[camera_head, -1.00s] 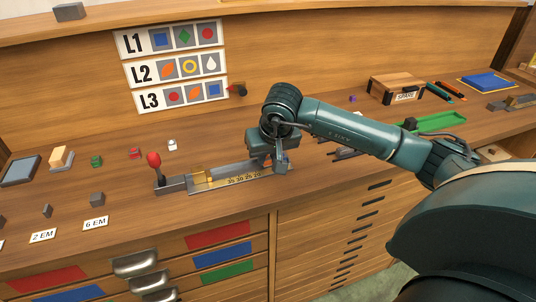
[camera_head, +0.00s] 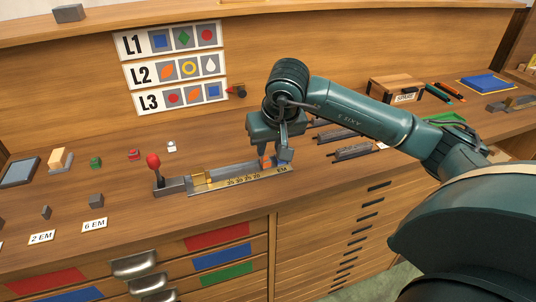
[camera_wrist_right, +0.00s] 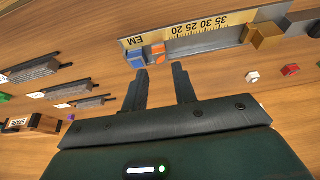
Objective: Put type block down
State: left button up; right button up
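The composing stick (camera_head: 215,184), a metal channel with a brass scale, lies on the desk. An orange-faced type block (camera_wrist_right: 158,52) and a blue-faced block (camera_wrist_right: 136,59) sit side by side at its EM end in the right wrist view. The orange block (camera_head: 266,163) also shows below my right gripper (camera_head: 276,162) in the head view. In the wrist view the right fingers (camera_wrist_right: 160,72) are apart with nothing between them, their tips just short of the blocks. My left gripper is not in view.
Green (camera_head: 96,162), red (camera_head: 134,154) and white (camera_head: 172,146) blocks stand on the desk to the left. A red-knobbed lever (camera_head: 154,162) is at the stick's left end. Dark metal strips (camera_head: 352,151) lie to the right. The layout board (camera_head: 175,68) stands behind.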

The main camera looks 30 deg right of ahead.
jog(key=d+v, duration=0.1)
jog(key=v, duration=0.5)
jog(key=s+a+f+m+g+y, duration=0.1)
jog(key=s+a+f+g+y, duration=0.2)
jog(key=a, duration=0.5)
jog(key=s+a+f+m+y, duration=0.1)
jog(key=s+a+f+y, duration=0.2)
jog(key=a+y, duration=0.35)
jog(key=s+a+r+m+y, duration=0.2)
jog(key=a+m+y, duration=0.3)
jog(key=a+m, duration=0.2)
jog(key=s+a+r+m+y, duration=0.3)
jog(key=a+m+y, duration=0.3)
jog(key=m, duration=0.1)
jog(key=w+d+f+m+t+h, duration=0.3)
jog(key=m+t, duration=0.5)
jog(key=m, duration=0.7)
jog(key=w+d+f+m+t+h, duration=0.35)
jog(key=m+t, duration=0.45)
jog(key=m, duration=0.8)
jog(key=s+d+f+m+g+h, duration=0.1)
jog(key=s+f+m+g+h, duration=0.2)
jog(key=f+m, duration=0.6)
jog(key=s+d+f+m+g+h, duration=0.2)
jog(key=s+f+m+h, duration=0.3)
jog(key=f+m, duration=0.5)
jog(key=shift+s+d+f+g+h, duration=0.2)
jog(key=shift+s+f+g+h, duration=0.3)
jog(key=shift+s, duration=0.6)
